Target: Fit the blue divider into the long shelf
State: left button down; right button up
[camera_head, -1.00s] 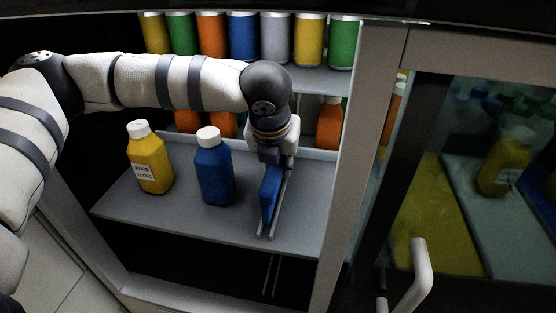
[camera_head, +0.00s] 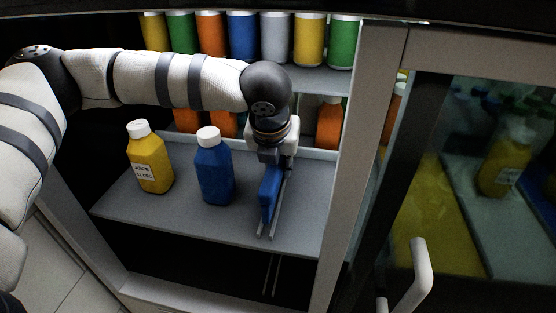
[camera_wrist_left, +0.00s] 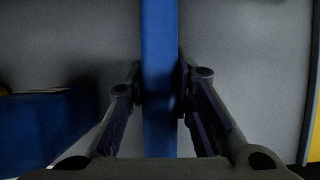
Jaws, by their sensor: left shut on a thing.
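The blue divider (camera_head: 269,197) is a narrow upright panel over the right part of the grey long shelf (camera_head: 185,211). My left gripper (camera_head: 273,169) is shut on it from behind and above. In the left wrist view the divider (camera_wrist_left: 159,40) runs as a blue strip between the two fingers (camera_wrist_left: 160,88), one on each side. Thin pale rails (camera_head: 283,208) run front to back close beside the divider's right side. I cannot tell whether its lower edge sits between them. My right gripper is not in view.
A blue bottle (camera_head: 214,172) stands left of the divider, with a yellow bottle (camera_head: 150,163) further left. Several cans line the upper shelf (camera_head: 317,80). A grey cabinet post (camera_head: 352,170) bounds the right side. A glass door with a white handle (camera_head: 421,272) is beyond it.

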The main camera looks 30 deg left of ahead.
aim_at(267, 216)
pick_arm(q)
jog(key=shift+f, duration=0.9)
jog(key=c, duration=1.3)
grip_release()
jog(key=shift+s+r, duration=0.1)
jog(key=shift+r, duration=0.1)
jog(key=s+d, duration=0.1)
jog(key=s, duration=0.3)
jog(key=s+d, duration=0.1)
jog(key=s, duration=0.3)
jog(key=s+d, duration=0.1)
jog(key=s, duration=0.3)
jog(key=shift+d+r, duration=0.25)
jog(key=shift+r, duration=0.1)
